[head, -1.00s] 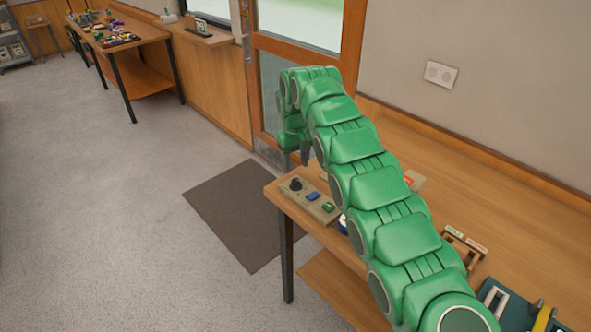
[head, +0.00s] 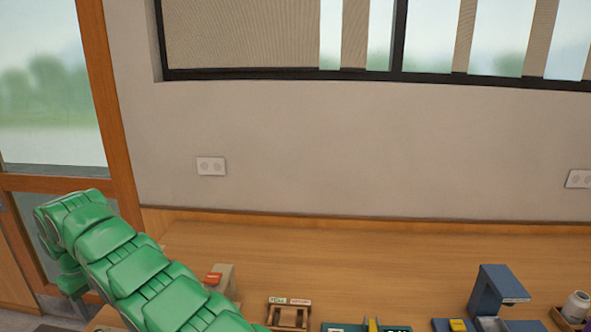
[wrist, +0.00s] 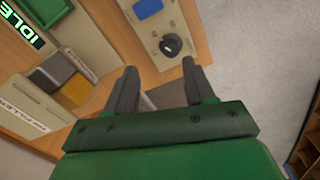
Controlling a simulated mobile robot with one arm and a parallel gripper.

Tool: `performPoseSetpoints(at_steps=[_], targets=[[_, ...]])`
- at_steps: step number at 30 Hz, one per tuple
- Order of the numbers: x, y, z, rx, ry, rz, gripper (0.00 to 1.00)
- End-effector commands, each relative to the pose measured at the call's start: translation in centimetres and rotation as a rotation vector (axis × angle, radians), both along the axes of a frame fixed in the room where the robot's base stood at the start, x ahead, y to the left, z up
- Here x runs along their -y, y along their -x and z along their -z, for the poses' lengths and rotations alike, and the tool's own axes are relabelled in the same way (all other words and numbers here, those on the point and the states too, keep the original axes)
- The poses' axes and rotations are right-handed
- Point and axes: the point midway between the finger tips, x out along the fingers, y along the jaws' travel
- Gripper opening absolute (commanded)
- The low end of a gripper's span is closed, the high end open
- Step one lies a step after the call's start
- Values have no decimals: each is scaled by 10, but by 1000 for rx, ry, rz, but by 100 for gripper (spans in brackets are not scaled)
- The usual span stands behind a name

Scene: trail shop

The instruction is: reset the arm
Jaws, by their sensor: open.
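My green arm runs up from the bottom of the head view and bends down at its far left end. The fingers of my gripper do not show clearly in the head view. In the wrist view my gripper (wrist: 160,84) has its two dark fingers apart, with nothing held between them. Past the fingertips is a beige control box (wrist: 183,20) with a black knob (wrist: 171,45) and a blue button (wrist: 147,8). I cannot tell the distance from the fingers to the box.
The wooden bench (head: 330,245) runs along the wall. On it are a small beige device with a red top (head: 214,277), a wooden rack (head: 289,313), a blue-grey stand (head: 494,290) and a jar (head: 575,306). A door frame (head: 112,120) stands left. The back of the bench is clear.

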Motion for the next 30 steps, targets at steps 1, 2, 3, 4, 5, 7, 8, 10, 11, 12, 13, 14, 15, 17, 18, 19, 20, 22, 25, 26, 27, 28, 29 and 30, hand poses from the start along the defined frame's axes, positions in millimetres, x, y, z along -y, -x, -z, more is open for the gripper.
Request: performPoseSetpoints(at_steps=[1,2,3,4,5,7,8,10,11,12,13,14,15,17,18,19,20,22,25,26,27,28,29,30], targets=[[11,-10,-6,4,7,21,54],[17,-15,-9,7,11,34,54],[26,-23,-14,11,15,52,54],[34,-29,-18,14,20,67,54],[42,-35,-22,16,25,82,54],[61,-47,-29,20,35,115,54],[68,-52,-33,21,39,129,54],[88,-62,-41,25,51,163,54],[97,-66,-44,26,54,177,54],[107,-71,-49,27,59,196,54],[116,-75,-52,26,64,211,54],[126,-79,-55,26,68,226,54],[138,-84,-60,27,73,246,54],[155,-90,-67,27,78,275,54],[167,-94,-71,26,82,296,54],[177,-96,-74,26,85,311,54],[185,-99,-78,26,86,326,54],[206,-103,-85,26,91,359,54],[237,-107,-95,22,99,408,54],[246,-108,-99,21,101,422,54],[259,-109,-101,17,105,442,54],[268,-109,-103,13,108,457,54],[277,-109,-106,12,110,471,54],[289,-108,-111,10,109,490,54]])
